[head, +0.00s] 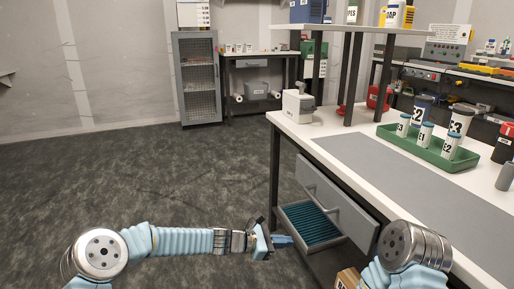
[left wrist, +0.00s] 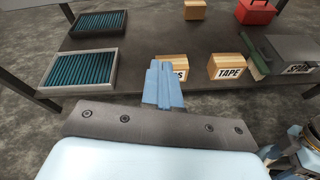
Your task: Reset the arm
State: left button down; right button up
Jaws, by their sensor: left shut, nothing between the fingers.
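My left arm reaches in from the left in the head view. My left gripper (head: 283,240) is beside the near left corner of the bench, low, in front of the lower shelf. Its blue fingers (left wrist: 162,84) are shut together with nothing between them in the left wrist view. They overlap a wooden box in that view; I cannot tell that they touch it. Part of my right arm (head: 402,250) shows at the lower right of the head view, but its gripper is out of frame.
The lower shelf (left wrist: 150,35) holds teal-slatted trays (left wrist: 80,69), a box labelled TAPE (left wrist: 227,67) and a red case (left wrist: 256,11). Above it is a grey drawer front (head: 335,195). The benchtop carries a green tray (head: 430,152) of labelled bottles. Open floor (head: 150,180) lies left.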

pick_arm(q)
jog(key=s+a+f+m+g+y, duration=0.1)
jog(key=s+a+f+m+y, duration=0.2)
jog(key=f, duration=0.4)
jog(key=s+a+f+m+g+y, duration=0.1)
jog(key=s+a+f, duration=0.1)
jog(key=s+f, duration=0.35)
jog(key=s+a+f+m+y, duration=0.2)
jog(key=s+a+f+m, duration=0.2)
jog(key=s, duration=0.3)
jog(key=s+a+f+m+y, duration=0.2)
jog(key=s+a+f+m, duration=0.2)
jog(key=s+a, duration=0.3)
jog(key=s+a+f+m+g+y, duration=0.1)
jog(key=s+a+f+m, duration=0.3)
jog(key=s, duration=0.4)
jog(key=shift+s+a+f+m+y, duration=0.15)
jog(key=shift+a+f+m+y, duration=0.3)
jog(key=shift+a, duration=0.7)
jog(key=shift+f, duration=0.1)
